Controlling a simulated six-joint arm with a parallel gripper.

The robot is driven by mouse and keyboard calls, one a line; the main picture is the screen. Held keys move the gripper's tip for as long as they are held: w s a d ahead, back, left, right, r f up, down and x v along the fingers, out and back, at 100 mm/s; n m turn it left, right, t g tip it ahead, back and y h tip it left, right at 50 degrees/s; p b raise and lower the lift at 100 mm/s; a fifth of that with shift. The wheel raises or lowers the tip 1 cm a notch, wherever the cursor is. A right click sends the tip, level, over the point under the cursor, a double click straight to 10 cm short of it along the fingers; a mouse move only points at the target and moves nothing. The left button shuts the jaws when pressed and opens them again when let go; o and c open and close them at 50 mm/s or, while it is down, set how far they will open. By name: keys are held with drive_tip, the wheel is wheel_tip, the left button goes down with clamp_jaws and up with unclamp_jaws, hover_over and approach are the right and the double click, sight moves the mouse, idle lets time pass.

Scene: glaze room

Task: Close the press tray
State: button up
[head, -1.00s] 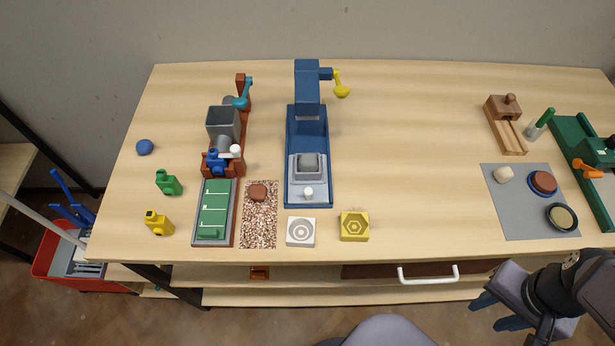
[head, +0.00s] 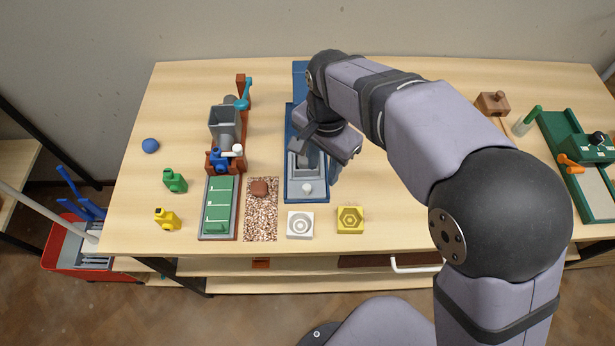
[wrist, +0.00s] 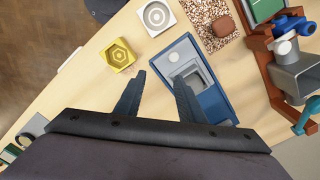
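The press (head: 300,72) is blue with a long blue base. My arm hides much of the press column and the tray's rear in the head view.
A white mould (head: 300,225) and a yellow mould (head: 350,219) stand just in front of the press. A speckled mat (head: 261,225) with a brown lump and a red-brown extruder (head: 225,160) lie left.

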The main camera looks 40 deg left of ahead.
sight(306, 186)
drive_tip(key=s+a, duration=0.2)
drive_tip(key=shift+s+a+r, duration=0.15)
drive_tip(key=shift+s+a, duration=0.1)
drive_tip(key=shift+s, duration=0.05)
drive_tip(key=shift+f+p, duration=1.2)
drive_tip(key=shift+f, duration=2.45)
drive_tip(key=shift+c, duration=0.4)
clamp_jaws()
